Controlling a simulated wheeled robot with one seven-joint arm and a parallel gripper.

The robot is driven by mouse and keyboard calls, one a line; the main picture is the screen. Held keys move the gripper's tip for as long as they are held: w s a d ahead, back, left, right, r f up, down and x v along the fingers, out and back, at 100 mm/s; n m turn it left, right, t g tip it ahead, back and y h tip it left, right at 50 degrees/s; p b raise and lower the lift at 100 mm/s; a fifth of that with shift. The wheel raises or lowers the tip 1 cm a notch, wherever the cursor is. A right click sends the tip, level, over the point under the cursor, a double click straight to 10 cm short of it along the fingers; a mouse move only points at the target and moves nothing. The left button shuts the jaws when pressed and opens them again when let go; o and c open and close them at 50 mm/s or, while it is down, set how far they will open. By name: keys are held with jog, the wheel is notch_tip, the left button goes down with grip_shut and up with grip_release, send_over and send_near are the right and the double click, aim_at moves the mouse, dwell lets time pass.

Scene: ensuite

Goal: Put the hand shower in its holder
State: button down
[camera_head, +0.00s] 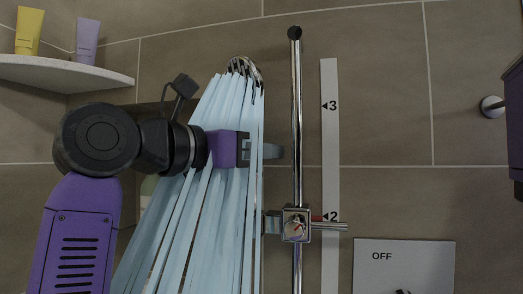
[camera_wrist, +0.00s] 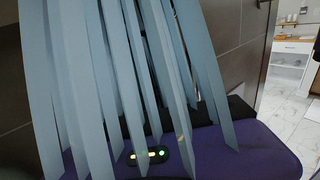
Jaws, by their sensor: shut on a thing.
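A chrome curved piece, which looks like the head of the hand shower (camera_head: 246,68), shows above my gripper. Pale blue strips, looking like water jets, fan down from it. My gripper (camera_head: 272,151) reaches in from the left, beside the rail, with its fingers closed. The strips cover part of it, and the gripped part of the shower is hard to make out. The holder (camera_head: 295,223) is a chrome block on the vertical rail, below my gripper, with a grey-blue piece on its left and a red pointer near mark 2. The wrist view shows mainly the strips (camera_wrist: 140,80).
The chrome rail (camera_head: 297,110) stands beside a scale strip (camera_head: 330,150) marked 3 and 2. A panel (camera_head: 404,262) reading OFF is lower right. A corner shelf (camera_head: 60,71) with two tubes is upper left. A chrome wall knob (camera_head: 491,106) is at right.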

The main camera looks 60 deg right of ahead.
aim_at(244, 184)
jog(key=shift+f+b, duration=1.9)
jog(key=shift+f, duration=0.55)
jog(key=c, duration=1.1)
grip_release()
jog(key=shift+f, duration=0.1)
jog(key=shift+o, duration=0.2)
jog(key=shift+w+a+b, duration=0.25)
jog(key=shift+a, duration=1.05)
jog(key=shift+w+a+b, duration=0.2)
jog(key=shift+w+a, duration=0.05)
jog(key=shift+a, duration=1)
jog(key=shift+w+a+b, duration=0.25)
jog(key=shift+a, duration=1.05)
